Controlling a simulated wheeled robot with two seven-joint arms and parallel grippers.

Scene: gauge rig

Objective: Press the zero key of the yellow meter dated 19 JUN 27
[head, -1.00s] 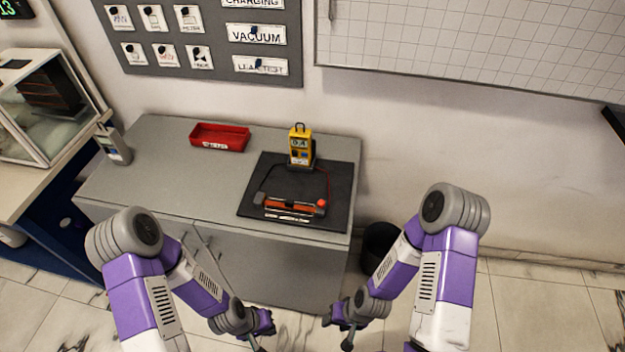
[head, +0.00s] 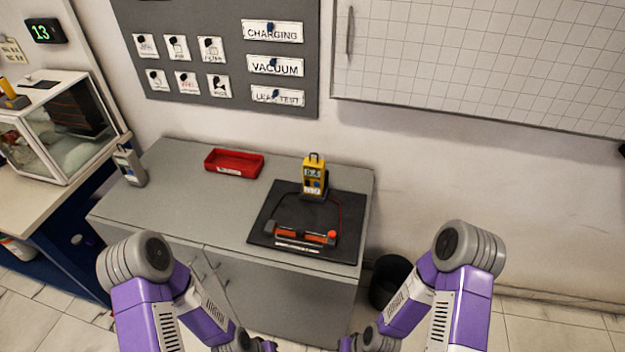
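A yellow meter (head: 314,172) stands upright on a black mat (head: 350,215) on the grey cabinet. It has a small display and a blue patch below it; its date and keys are too small to read. Another yellow object (head: 8,90) lies on top of the glass case at the far left, partly cut off by the picture edge; I cannot tell whether it is a meter. My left gripper (head: 264,346) and my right gripper (head: 347,345) are low at the bottom edge, in front of the cabinet and apart from the meter. Their fingers are mostly cut off.
An orange-and-black device (head: 303,235) lies on the mat before the meter, with a red lead. A red tray (head: 234,162) and a grey handheld instrument (head: 130,166) are on the grey cabinet (head: 190,200). A dark bin (head: 390,280) stands right of it. A glass case (head: 60,130) is at left.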

